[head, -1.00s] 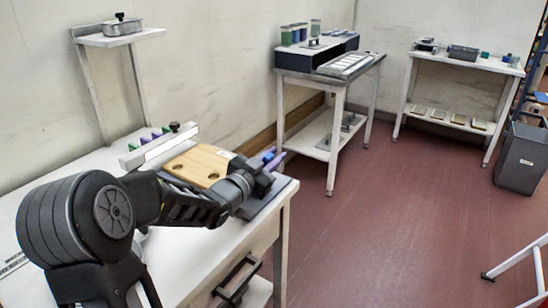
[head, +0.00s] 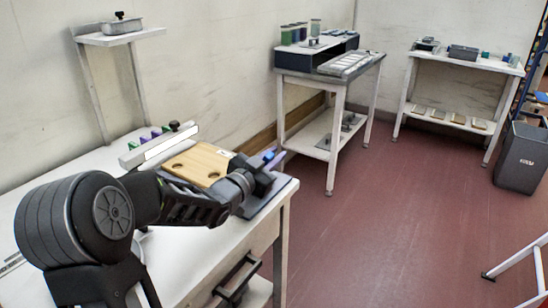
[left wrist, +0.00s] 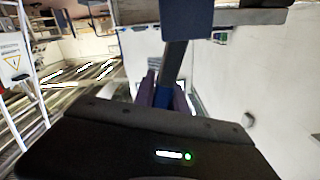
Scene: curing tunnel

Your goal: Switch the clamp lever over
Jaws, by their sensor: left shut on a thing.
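My left gripper (head: 273,158) reaches over the bench to the right end of a work fixture. In the left wrist view its purple fingers (left wrist: 164,92) are shut on the blue grip of the clamp lever (left wrist: 176,62). The lever's dark shaft runs up from between the fingers toward a dark blue block (left wrist: 187,18). In the head view only a small blue part of the lever (head: 268,155) shows; the gripper hides the rest. A wooden board with round holes (head: 199,165) lies beside the gripper. My right gripper is not in view.
The white bench (head: 190,262) carries a white bar (head: 160,148) with a dark knob behind the board. Small green and purple pieces stand behind the bar. A raised shelf (head: 120,37) holds a metal box. Other tables stand apart, with clear red floor between.

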